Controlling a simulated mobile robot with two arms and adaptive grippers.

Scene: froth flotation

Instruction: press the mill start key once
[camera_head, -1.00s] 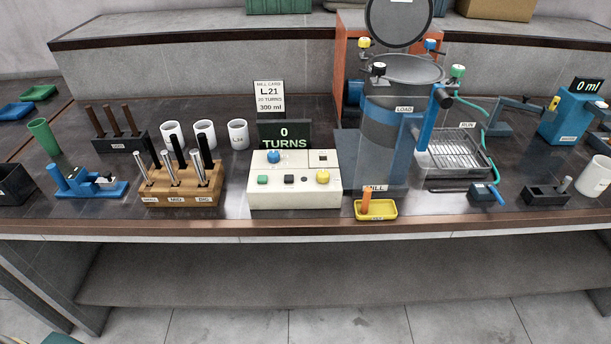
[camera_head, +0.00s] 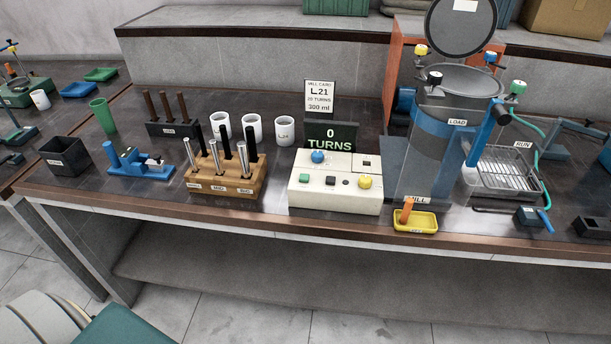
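The white control box (camera_head: 334,198) stands near the front edge of the bench. Its front row has a green key (camera_head: 304,180), a black key (camera_head: 330,181), a small dark button and a yellow knob (camera_head: 364,182). A blue knob (camera_head: 317,156) and a small dark switch (camera_head: 367,164) sit higher up. No label naming the start key is readable. The display (camera_head: 330,137) behind the box reads 0 TURNS. The mill (camera_head: 427,155) stands right of the box with its round lid (camera_head: 462,28) raised. Neither gripper is in view.
A card (camera_head: 319,96) reading L21, 20 turns, 300 ml stands behind the display. A wooden rod block (camera_head: 226,189) is left of the box, and a yellow tray (camera_head: 415,222) holding an orange piece is to its right. White cups (camera_head: 285,130) stand behind.

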